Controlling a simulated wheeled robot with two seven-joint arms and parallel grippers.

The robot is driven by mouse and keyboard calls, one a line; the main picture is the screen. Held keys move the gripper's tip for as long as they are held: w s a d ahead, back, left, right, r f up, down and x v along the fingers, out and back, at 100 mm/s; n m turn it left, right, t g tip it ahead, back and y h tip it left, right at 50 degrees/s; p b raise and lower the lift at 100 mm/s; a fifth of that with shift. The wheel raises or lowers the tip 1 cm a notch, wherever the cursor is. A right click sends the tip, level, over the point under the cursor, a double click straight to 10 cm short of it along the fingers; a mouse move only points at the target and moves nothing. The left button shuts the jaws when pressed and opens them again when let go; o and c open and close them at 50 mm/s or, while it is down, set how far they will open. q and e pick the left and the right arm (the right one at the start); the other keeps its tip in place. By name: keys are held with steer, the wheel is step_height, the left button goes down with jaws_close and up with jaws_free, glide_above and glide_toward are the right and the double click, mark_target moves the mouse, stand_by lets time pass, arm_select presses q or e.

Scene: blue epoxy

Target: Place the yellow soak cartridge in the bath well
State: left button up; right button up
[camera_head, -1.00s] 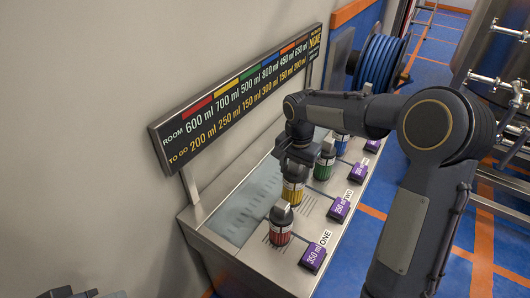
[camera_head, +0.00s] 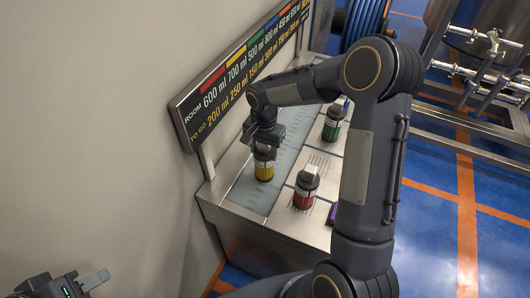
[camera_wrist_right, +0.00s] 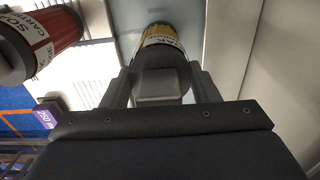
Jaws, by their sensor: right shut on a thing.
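The yellow soak cartridge (camera_head: 264,170) has a dark top and hangs or stands upright over the bath well (camera_head: 245,196), a long pale blue-grey recess along the wall side of the steel bench. My right gripper (camera_head: 264,146) is shut on its dark top; the right wrist view shows the cartridge (camera_wrist_right: 160,38) between the two fingers. I cannot tell whether its base touches the well floor. My left gripper (camera_head: 82,286) is at the bottom left of the head view, away from the bench; its jaw state is unclear.
A red cartridge (camera_head: 305,190) stands on the bench right of the well, with a green one (camera_head: 333,124) behind it. A sign board (camera_head: 240,75) with volumes runs above the well along the wall. My right arm hides part of the bench.

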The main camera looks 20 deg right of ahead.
steer(key=shift+f, duration=1.55)
steer(key=o, duration=1.5)
